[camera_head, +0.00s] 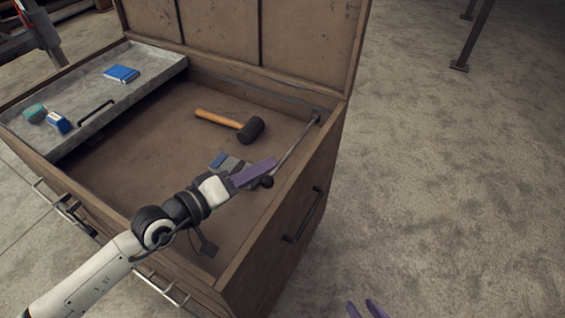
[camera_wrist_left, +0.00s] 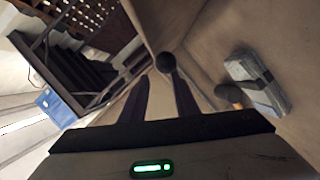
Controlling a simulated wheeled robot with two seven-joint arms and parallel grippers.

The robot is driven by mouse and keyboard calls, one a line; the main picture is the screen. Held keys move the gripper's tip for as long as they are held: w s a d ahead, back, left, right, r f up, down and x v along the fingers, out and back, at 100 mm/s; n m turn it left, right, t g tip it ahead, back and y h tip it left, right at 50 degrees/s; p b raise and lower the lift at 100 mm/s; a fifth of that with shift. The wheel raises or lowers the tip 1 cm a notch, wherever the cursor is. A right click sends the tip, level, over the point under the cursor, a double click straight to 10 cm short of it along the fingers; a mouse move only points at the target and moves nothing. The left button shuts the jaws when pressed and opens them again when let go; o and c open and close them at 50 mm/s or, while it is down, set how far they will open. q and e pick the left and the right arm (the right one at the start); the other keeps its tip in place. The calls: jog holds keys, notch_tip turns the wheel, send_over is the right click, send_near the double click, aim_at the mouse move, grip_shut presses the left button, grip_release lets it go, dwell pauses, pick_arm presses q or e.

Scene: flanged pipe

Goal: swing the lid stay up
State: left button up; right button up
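The lid stay (camera_head: 296,143) is a thin metal rod inside the right wall of an open wooden chest. It slants down from its pivot near the back right corner to a dark round knob (camera_head: 267,182) at its free end. My left gripper (camera_head: 256,172) reaches over the chest with its purple fingers beside the knob. In the left wrist view, the fingers (camera_wrist_left: 163,82) are spread, with the knob (camera_wrist_left: 166,62) at the gap between their tips, not visibly clamped. The purple fingertips of my right gripper (camera_head: 365,309) show apart and empty at the bottom edge.
The chest's lid (camera_head: 265,35) stands raised at the back. A mallet (camera_head: 228,122) and a grey-blue block (camera_head: 218,160) lie inside. A grey tray (camera_head: 95,100) at the left holds small items. The chest's right wall (camera_head: 285,205) is close to my left gripper.

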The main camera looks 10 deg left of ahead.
aim_at(283, 160)
pick_arm(q)
jog(key=x, duration=0.4)
jog(key=f+x, duration=0.1)
jog(key=x, duration=0.3)
jog(key=shift+s+a+f, duration=0.1)
jog(key=shift+s+f, duration=0.05)
jog(key=shift+f, duration=0.05)
grip_shut()
jog(key=shift+f, duration=0.1)
